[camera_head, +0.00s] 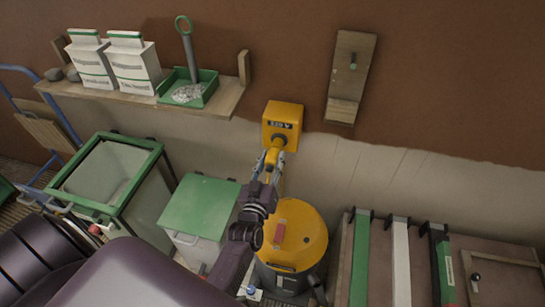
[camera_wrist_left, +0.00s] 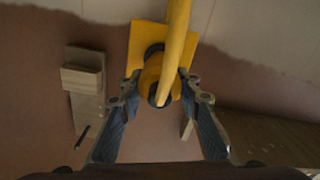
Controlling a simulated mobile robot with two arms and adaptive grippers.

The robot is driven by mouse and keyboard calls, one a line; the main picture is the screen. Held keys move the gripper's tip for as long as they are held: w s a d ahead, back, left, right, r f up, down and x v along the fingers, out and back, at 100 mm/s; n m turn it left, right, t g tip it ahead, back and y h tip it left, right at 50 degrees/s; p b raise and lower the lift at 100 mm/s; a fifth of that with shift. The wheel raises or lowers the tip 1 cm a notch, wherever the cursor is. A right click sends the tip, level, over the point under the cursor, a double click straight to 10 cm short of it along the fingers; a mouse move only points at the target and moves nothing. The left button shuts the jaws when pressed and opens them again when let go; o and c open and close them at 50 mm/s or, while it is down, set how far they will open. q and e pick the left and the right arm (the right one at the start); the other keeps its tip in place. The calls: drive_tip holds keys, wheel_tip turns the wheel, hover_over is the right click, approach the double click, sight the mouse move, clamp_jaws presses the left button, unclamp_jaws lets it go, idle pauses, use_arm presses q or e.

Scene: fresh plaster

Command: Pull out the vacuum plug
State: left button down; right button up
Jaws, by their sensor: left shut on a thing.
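A yellow socket box (camera_head: 284,113) is fixed to the wall in the middle of the head view; it also shows in the left wrist view (camera_wrist_left: 148,36). The yellow vacuum plug (camera_wrist_left: 155,78) is in front of the box's dark round opening, with its yellow cable (camera_wrist_left: 178,30) rising across the wrist view. My left gripper (camera_head: 270,162) is just below the box and shut on the plug, one finger on each side. I cannot tell how deep the plug sits in the socket. The yellow vacuum (camera_head: 310,236) stands on the floor below. My right gripper is not in view.
A shelf (camera_head: 226,97) with bags and a green tray (camera_head: 206,87) is on the wall at upper left. A wooden board with a peg (camera_head: 352,70) hangs right of the socket. Green-lidded bin (camera_head: 200,205) and green-framed container (camera_head: 152,165) stand at left; long tools (camera_head: 400,262) at lower right.

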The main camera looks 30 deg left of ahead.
use_arm(q)
drive_tip(key=c, duration=1.7)
unclamp_jaws()
drive_tip(key=shift+s+f, duration=0.15)
drive_tip(key=shift+f, duration=0.05)
drive_tip(key=o, duration=0.3)
drive_tip(key=shift+s+r, duration=0.1)
drive_tip(key=shift+r, duration=0.1)
